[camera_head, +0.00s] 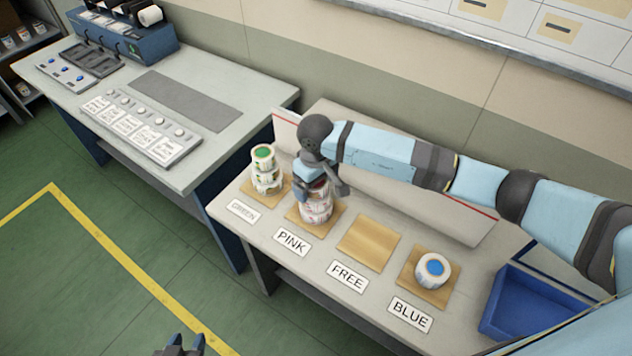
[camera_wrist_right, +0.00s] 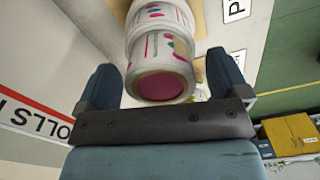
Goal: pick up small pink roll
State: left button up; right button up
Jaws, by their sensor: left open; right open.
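A stack of white rolls with pink marks (camera_head: 317,208) stands on a wooden pad behind the PINK label. My right gripper (camera_head: 325,185) is at the top of this stack and hides part of it. In the right wrist view the nearest roll, with a pink end (camera_wrist_right: 162,86), lies between the two spread fingers of my right gripper (camera_wrist_right: 163,66). The fingers are open, and I cannot tell whether either touches the roll. My left gripper (camera_head: 181,346) is open and empty at the bottom edge of the head view, away from the table.
A green-marked stack (camera_head: 265,172) stands to the left of the pink stack. The FREE pad (camera_head: 368,243) is empty. A blue-centred roll (camera_head: 433,270) sits on the BLUE pad. A blue bin (camera_head: 530,308) is at the right. A panel (camera_head: 460,218) runs behind the pads.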

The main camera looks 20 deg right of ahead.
jog(key=shift+f, duration=0.4)
jog(key=shift+c, duration=0.4)
jog(key=c, duration=0.9)
